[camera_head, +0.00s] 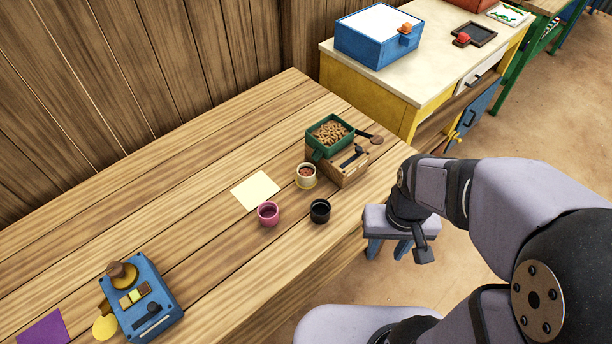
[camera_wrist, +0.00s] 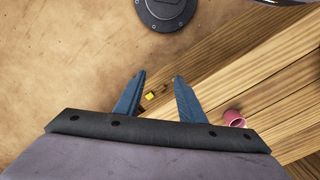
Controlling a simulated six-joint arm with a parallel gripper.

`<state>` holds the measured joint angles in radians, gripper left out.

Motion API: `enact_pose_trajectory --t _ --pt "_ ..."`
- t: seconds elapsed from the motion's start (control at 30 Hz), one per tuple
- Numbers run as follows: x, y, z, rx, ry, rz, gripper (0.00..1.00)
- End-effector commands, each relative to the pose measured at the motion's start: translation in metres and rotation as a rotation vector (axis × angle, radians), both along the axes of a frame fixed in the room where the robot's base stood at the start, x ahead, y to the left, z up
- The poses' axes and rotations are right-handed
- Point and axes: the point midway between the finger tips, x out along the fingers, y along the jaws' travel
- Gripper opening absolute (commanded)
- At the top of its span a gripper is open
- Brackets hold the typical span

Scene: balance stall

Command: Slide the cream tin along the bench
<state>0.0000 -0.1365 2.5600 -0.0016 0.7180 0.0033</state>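The cream tin (camera_head: 306,182) stands upright on the wooden bench (camera_head: 170,185) in the head view, close against the left side of the wooden dispenser. Brown contents show in its mouth. My gripper (camera_head: 388,256) is off the bench's right edge in that view, to the right of the tin and clear of it. Its two blue fingers also show in the wrist view (camera_wrist: 156,78), spread apart with nothing between them. I cannot make out the cream tin in the wrist view.
A pink cup (camera_head: 268,214) and a black cup (camera_head: 320,212) stand near the tin. A green hopper (camera_head: 317,153) of brown pellets tops the wooden dispenser (camera_head: 351,176). A cream sheet (camera_head: 255,191) lies left of the tin. A blue device (camera_head: 157,290) is far left; bench between is clear.

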Motion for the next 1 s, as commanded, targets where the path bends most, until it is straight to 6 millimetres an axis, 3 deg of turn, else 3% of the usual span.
enact_pose_trajectory --t 0.3,0.4,0.57,0.77,1.0 --pt "0.0 0.0 0.0 0.0 0.0 0.0 0.36" --pt "0.001 0.0 0.0 0.0 0.0 0.0 0.6" --pt "0.012 0.003 -0.001 -0.001 -0.004 0.003 0.63" --pt "0.053 0.013 -0.003 -0.005 -0.019 0.006 0.63" --pt "0.13 0.043 -0.011 -0.01 -0.05 0.007 0.63"
